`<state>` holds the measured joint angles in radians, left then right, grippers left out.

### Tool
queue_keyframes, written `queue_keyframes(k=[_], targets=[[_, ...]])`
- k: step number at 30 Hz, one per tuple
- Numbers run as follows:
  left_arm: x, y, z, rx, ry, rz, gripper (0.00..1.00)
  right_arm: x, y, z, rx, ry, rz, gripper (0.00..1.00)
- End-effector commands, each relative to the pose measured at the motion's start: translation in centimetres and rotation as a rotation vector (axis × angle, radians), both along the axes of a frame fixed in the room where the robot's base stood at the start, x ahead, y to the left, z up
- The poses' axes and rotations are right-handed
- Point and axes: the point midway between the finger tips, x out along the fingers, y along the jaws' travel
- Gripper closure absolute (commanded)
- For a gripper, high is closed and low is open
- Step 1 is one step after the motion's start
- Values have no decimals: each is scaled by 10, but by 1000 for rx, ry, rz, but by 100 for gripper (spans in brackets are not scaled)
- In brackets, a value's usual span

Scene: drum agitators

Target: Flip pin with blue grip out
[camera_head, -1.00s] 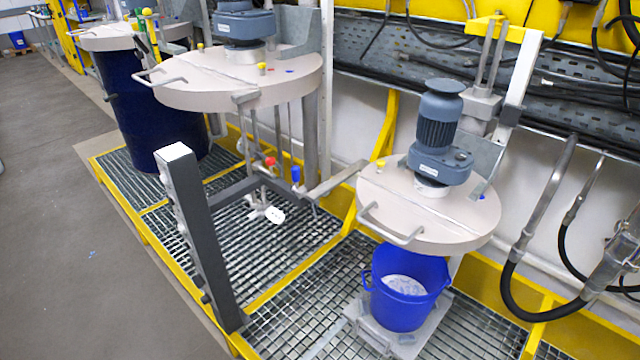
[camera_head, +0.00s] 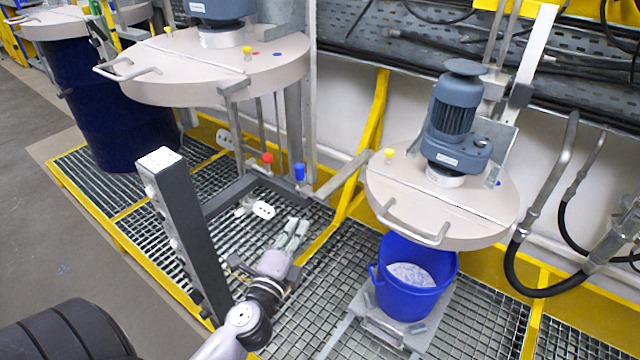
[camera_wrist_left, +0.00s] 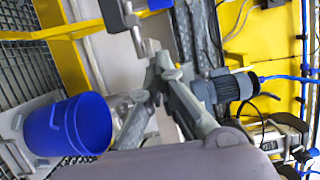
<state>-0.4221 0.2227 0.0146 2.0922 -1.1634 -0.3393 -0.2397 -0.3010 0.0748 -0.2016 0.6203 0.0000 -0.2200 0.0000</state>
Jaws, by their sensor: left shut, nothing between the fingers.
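The pin with the blue grip (camera_head: 300,172) stands upright at the metal bar under the middle lid. Beside it on the left stands a pin with a red grip (camera_head: 267,158). A white paddle piece (camera_head: 262,209) hangs below the bar. My left gripper (camera_head: 297,227) is shut and empty, below the blue grip in the picture and apart from it. Its fingertips also meet in the left wrist view (camera_wrist_left: 156,66). I cannot make out the blue grip for sure in that view. My right gripper is not in view.
A dark upright post (camera_head: 183,225) stands left of my arm. To the right are a blue bucket (camera_head: 408,299) and a round lid (camera_head: 445,210) with a motor (camera_head: 455,120). A dark blue drum (camera_head: 95,110) stands at far left. The grating floor (camera_head: 325,250) is partly clear.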

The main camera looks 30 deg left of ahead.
Motion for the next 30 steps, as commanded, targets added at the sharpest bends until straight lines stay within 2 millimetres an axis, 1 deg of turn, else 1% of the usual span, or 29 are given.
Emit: queue_keyframes(k=[2,10,14,17,27,29,30], targets=[[-1,0,4,7,-7,1,100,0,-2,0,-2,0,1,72],[0,0,4,6,-6,0,100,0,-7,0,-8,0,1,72],[7,2,5,7,-7,0,100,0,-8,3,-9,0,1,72],[21,5,7,7,-8,1,100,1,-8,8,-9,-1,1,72],[91,22,9,6,-8,1,100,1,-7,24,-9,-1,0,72],[102,24,9,5,-8,1,100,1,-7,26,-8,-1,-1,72],[104,32,8,8,-4,2,100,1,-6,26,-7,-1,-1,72]])
